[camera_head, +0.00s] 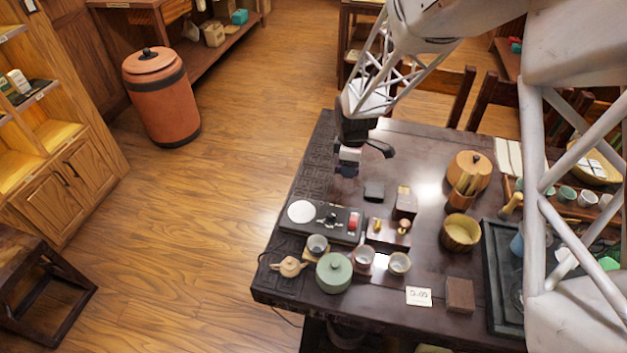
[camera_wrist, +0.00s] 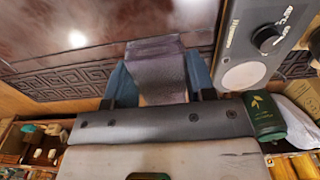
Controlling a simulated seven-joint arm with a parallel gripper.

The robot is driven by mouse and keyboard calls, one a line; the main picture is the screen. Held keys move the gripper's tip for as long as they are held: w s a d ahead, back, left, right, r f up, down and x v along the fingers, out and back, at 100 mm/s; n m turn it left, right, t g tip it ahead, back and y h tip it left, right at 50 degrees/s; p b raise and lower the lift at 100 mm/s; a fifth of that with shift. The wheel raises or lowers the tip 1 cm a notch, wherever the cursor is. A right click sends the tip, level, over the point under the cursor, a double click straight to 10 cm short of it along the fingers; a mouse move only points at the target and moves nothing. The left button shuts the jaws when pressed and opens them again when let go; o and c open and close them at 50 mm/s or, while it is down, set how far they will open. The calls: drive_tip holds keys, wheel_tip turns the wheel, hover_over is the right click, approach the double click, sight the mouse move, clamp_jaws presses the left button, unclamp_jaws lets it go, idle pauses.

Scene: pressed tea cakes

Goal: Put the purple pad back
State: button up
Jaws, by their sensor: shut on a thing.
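My gripper (camera_head: 347,168) is above the left far part of the dark table (camera_head: 425,160). In the wrist view its two blue fingers (camera_wrist: 158,82) are shut on a purple-grey block, which looks like the purple pad (camera_wrist: 158,68). The pad sits between the fingers and sticks out past them. Part of it is hidden behind the gripper body. In the head view the pad is too small and covered to make out clearly. The gripper seems to be raised above the tabletop, but the exact gap is hard to tell.
A black device (camera_head: 333,234) with a white disc lies nearer the front. A small dark block (camera_head: 374,192), a brown box (camera_head: 405,205) and a brass-knobbed stand (camera_head: 386,238) are close by.

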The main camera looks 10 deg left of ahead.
drive_tip(key=a+r+m, duration=0.1)
drive_tip(key=a+m, duration=0.4)
drive_tip(key=a, duration=0.8)
drive_tip(key=shift+w+r, duration=0.2)
drive_tip(key=shift+r, duration=0.2)
hover_over(306, 181)
drive_tip(key=shift+w+f, duration=0.1)
drive_tip(key=shift+f, duration=3.05)
drive_tip(key=shift+f, duration=1.85)
drive_tip(key=shift+f, duration=0.2)
drive_tip(key=o, duration=0.9)
